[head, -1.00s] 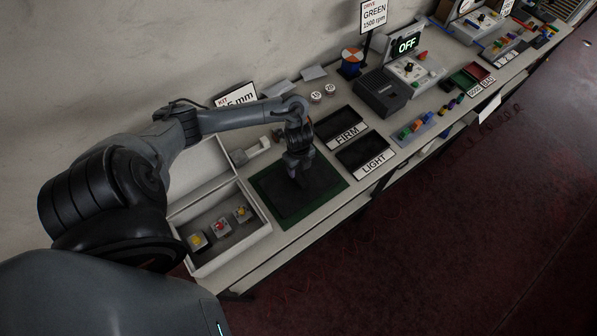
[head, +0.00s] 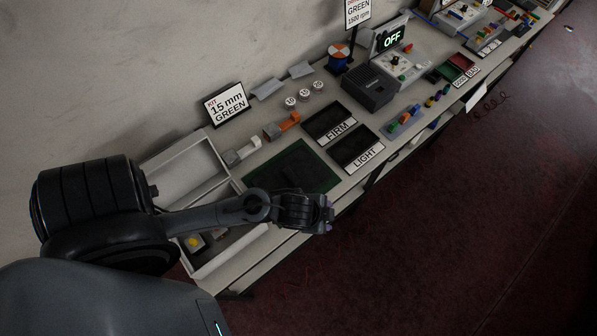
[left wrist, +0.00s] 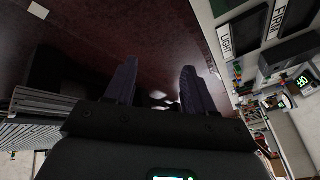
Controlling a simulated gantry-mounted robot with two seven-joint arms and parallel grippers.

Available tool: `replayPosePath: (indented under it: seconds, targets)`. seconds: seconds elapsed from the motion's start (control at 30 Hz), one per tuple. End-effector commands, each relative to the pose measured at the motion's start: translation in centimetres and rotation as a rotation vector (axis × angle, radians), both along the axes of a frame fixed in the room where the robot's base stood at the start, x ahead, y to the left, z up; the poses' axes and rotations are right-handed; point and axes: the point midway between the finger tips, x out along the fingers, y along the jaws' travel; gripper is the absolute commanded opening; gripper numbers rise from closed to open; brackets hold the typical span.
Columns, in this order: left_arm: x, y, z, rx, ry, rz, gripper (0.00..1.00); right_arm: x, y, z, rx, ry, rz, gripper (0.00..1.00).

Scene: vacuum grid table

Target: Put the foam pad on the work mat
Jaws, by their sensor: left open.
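The work mat (head: 325,173) is a dark rectangle with a green border, lying on the table in the head view. A dark, flat shape (head: 291,176) shows on its surface, low in contrast; I take it for the foam pad but cannot tell its edges. My left forearm hides the mat's near part. My left gripper (head: 325,214) is past the table's front edge, to the near right of the mat. In the left wrist view its two fingers (left wrist: 158,88) are apart with nothing between them, above the dark red floor. My right gripper is not in view.
A white divided box (head: 185,165) stands left of the mat, partly behind my arm. Trays labelled FIRM (head: 328,120) and LIGHT (head: 357,150) lie to the right. An orange block (head: 283,124) and white round pieces (head: 304,95) are behind. The floor in front is clear.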

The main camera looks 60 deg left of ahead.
Motion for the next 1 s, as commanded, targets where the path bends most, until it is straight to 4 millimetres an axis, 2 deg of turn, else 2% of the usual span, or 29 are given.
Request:
replayPosePath:
  seconds: [0.03,0.1,0.2,0.3,0.73,0.87,1.0]
  targets:
    - [-1.6,0.1,0.8,-0.045,0.033,0.100,0.54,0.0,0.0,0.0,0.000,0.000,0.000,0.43]
    - [-3.5,0.7,1.7,-0.089,0.082,0.222,0.54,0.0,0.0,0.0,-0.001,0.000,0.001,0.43]
    - [-5.7,1.3,2.5,-0.137,0.140,0.343,0.54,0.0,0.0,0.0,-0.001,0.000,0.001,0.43]
    - [-6.9,1.7,2.9,-0.165,0.175,0.411,0.54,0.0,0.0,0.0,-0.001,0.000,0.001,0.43]
    - [-7.3,1.8,3.4,-0.175,0.187,0.434,0.54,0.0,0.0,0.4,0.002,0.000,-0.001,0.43]
    - [-7.3,1.8,4.9,-0.174,0.187,0.433,0.54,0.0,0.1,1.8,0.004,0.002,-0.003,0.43]
    - [-7.3,1.8,7.7,-0.174,0.187,0.433,0.54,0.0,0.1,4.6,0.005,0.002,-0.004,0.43]
